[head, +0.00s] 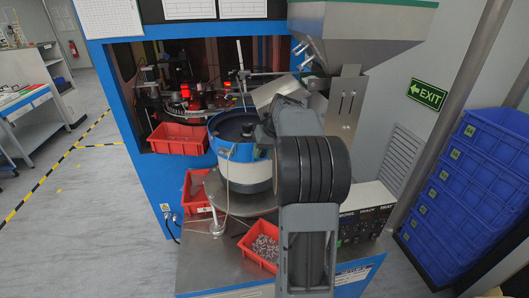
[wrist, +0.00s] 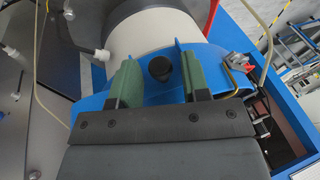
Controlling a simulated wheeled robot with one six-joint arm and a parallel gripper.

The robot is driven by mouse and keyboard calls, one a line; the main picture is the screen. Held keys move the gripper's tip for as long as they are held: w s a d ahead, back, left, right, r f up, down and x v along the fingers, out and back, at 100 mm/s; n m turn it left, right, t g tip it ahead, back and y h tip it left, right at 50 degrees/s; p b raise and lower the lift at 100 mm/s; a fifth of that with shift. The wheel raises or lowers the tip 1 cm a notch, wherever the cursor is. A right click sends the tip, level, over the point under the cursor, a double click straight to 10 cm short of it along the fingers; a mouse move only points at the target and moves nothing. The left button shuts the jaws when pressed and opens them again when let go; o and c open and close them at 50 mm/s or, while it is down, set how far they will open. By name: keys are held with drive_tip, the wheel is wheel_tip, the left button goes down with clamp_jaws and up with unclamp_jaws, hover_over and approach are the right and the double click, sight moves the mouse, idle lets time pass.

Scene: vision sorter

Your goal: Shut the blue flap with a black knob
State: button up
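My gripper (wrist: 158,78) is open in the wrist view, with its two green-padded fingers apart. The black knob (wrist: 159,69) is between the fingers, with a visible gap on each side. The knob stands on the blue flap (wrist: 150,97), a flat blue surface spreading under and beside the fingers. A white cylindrical body (wrist: 158,36) lies just beyond the knob. In the head view my arm covers much of this area, and I cannot make out the flap there or tell its angle.
The blue-and-white bowl feeder (head: 240,172) stands beside my arm under a metal hopper (head: 362,30). Red bins (head: 178,140) are around it, one holding metal parts (head: 265,247). Blue crates (head: 470,190) stack at right. A hose (wrist: 268,45) and cables run near my gripper.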

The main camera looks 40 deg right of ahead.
drive_tip(key=shift+o, duration=0.5)
drive_tip(key=b+v, duration=0.1)
drive_tip(key=v, duration=1.2)
drive_tip(key=shift+s+r, duration=0.2)
drive_tip(key=shift+r, duration=0.15)
drive_tip(key=shift+d, duration=0.1)
